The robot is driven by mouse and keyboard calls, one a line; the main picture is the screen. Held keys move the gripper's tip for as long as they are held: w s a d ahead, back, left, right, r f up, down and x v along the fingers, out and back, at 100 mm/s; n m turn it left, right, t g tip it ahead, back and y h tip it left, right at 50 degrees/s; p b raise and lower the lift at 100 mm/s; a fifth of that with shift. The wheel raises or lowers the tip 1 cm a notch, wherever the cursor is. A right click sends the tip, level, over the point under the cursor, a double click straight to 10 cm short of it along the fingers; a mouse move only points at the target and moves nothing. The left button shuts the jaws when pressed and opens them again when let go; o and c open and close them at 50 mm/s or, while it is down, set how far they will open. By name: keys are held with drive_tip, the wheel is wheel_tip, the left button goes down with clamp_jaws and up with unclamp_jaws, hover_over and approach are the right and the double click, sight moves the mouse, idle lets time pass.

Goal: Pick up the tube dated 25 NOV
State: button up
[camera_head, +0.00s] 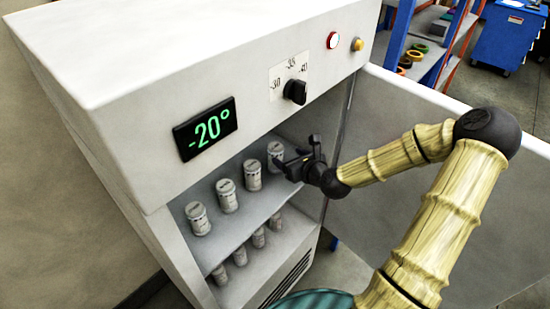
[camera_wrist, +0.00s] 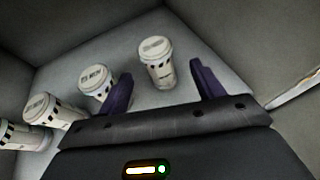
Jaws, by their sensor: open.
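Several white capped tubes stand upright in a row on the freezer's upper shelf. In the head view the rightmost tube (camera_head: 276,152) is beside my gripper (camera_head: 292,163); to its left stand a second (camera_head: 253,175), a third (camera_head: 227,196) and a fourth tube (camera_head: 198,219). In the wrist view my gripper (camera_wrist: 162,70) is open and empty. The rightmost tube (camera_wrist: 158,64) shows in the gap between its fingers, and the second tube (camera_wrist: 96,80) is just left of the left finger. The cap lettering is too small to read surely, so I cannot tell which is dated 25 NOV.
A lower shelf holds several more tubes (camera_head: 239,256). The freezer (camera_head: 200,80) has a lit display reading -20° and a black knob (camera_head: 295,91). Its open door (camera_head: 400,110) stands behind my arm. The freezer's inner wall is close to the right of the row.

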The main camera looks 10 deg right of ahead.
sight(280, 153)
drive_tip(key=shift+p+x, duration=0.3)
drive_tip(key=shift+x, duration=2.45)
drive_tip(key=shift+a+f+p+x, duration=0.15)
drive_tip(key=shift+p+x, duration=0.2)
drive_tip(key=shift+x, duration=1.05)
drive_tip(key=shift+a+f+p+x, duration=0.15)
drive_tip(key=shift+p+x, duration=0.15)
drive_tip(key=shift+x, duration=1.05)
drive_tip(key=shift+s, duration=0.35)
drive_tip(key=shift+w+d, duration=0.1)
drive_tip(key=shift+d, duration=0.1)
drive_tip(key=shift+c, duration=0.5)
drive_tip(key=shift+a, duration=0.1)
drive_tip(key=c, duration=1)
